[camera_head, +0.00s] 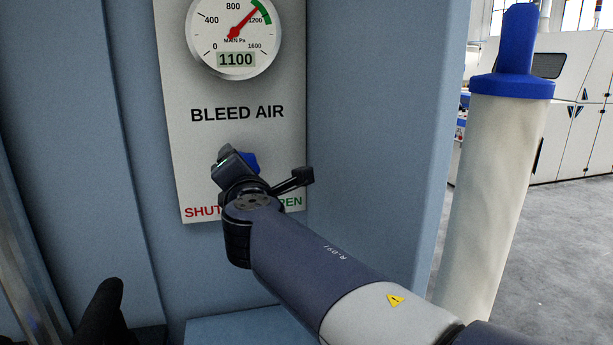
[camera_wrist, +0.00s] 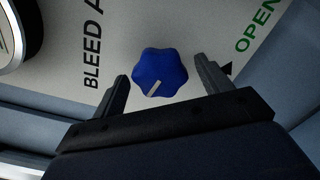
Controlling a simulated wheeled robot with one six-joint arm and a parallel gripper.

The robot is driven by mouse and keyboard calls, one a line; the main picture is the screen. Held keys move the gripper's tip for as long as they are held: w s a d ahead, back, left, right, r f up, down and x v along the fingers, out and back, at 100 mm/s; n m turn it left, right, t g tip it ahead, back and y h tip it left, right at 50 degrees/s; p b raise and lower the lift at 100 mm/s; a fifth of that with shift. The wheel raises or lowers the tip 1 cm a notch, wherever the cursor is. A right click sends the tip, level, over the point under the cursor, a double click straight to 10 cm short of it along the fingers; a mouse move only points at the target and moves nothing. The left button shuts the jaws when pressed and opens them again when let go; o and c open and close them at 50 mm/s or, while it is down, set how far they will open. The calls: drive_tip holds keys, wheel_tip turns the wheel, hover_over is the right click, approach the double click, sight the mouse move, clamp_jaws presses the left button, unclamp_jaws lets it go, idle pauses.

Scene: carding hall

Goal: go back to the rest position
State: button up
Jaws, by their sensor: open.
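My gripper (camera_wrist: 161,68) is open in the wrist view, with one dark finger on each side of a blue lobed knob (camera_wrist: 163,66). Gaps show between the fingers and the knob; I cannot tell how far the fingertips are from the panel. The knob's pale mark points to the lower left of that view. In the head view, my gripper (camera_head: 237,170) is in front of the BLEED AIR panel (camera_head: 240,132). It hides most of the knob (camera_head: 251,161) and part of the red SHUT and green OPEN labels.
A round gauge (camera_head: 234,35) above the knob reads 1100, its red needle near the green band. Blue-grey cabinet walls (camera_head: 380,110) surround the panel. A pale column with a blue cap (camera_head: 512,88) stands at right. Grey floor (camera_head: 560,250) lies open beyond it, before white machines (camera_head: 575,110).

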drive_tip(key=n+p, duration=0.3)
drive_tip(key=p, duration=0.1)
drive_tip(key=n+p, duration=0.4)
drive_tip(key=s+n+p, duration=0.1)
drive_tip(key=n+p, duration=0.3)
drive_tip(key=shift+d, duration=0.1)
idle(0.4)
